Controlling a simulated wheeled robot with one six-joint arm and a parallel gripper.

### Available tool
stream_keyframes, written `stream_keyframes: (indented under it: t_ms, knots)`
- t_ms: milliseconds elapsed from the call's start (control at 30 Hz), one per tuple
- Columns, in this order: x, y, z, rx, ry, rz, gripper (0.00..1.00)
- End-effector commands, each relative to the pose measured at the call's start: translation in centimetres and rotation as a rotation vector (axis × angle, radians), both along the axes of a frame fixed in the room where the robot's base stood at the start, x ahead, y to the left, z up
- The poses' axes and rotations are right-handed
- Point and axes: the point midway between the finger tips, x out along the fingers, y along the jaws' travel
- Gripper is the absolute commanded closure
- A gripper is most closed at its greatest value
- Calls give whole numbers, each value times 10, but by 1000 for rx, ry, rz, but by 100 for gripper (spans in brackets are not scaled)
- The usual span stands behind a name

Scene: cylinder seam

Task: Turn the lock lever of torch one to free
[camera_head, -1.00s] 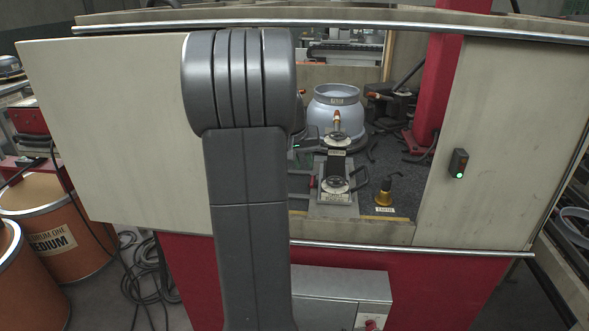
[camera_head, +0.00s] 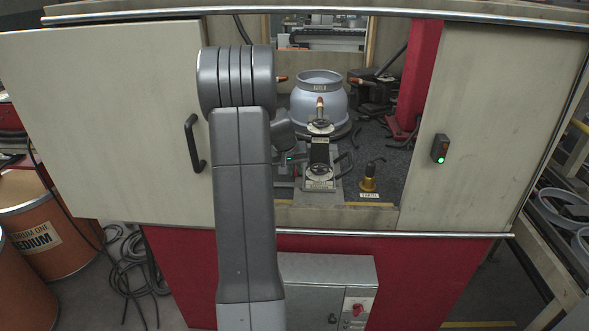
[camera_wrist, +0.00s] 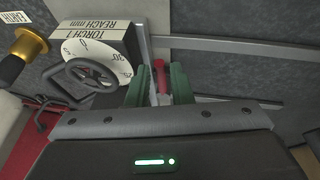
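The torch one unit (camera_wrist: 95,45) shows in the wrist view, with a "TORCH 1 REACH mm" label, a scale and a dark handwheel (camera_wrist: 92,75). A red lever (camera_wrist: 162,80), which looks like the lock lever, stands right of the wheel. My gripper (camera_wrist: 160,78) is open, one green fingertip on each side of the lever, with a gap showing. I cannot tell whether either finger touches it. In the head view my gripper (camera_head: 288,158) is left of the torch unit (camera_head: 320,170), partly hidden by my arm. The lever cannot be made out there.
A grey-blue cylinder (camera_head: 318,100) stands behind the torch unit. A brass earth post (camera_head: 369,180) is to the right; it also shows in the wrist view (camera_wrist: 30,45). The cabinet opening lies between a left door (camera_head: 110,120) with a black handle and a right panel (camera_head: 480,120).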

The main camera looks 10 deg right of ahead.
Motion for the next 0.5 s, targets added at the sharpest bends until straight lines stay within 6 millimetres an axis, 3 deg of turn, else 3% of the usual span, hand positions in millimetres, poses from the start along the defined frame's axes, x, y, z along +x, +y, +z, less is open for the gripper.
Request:
stream_keyframes:
  t_ms: [367,467,500]
  knots:
    - [2,-1,-5,0,-1,0,80]
    - [2,-1,-5,0,0,0,100]
    - [2,-1,-5,0,0,0,100]
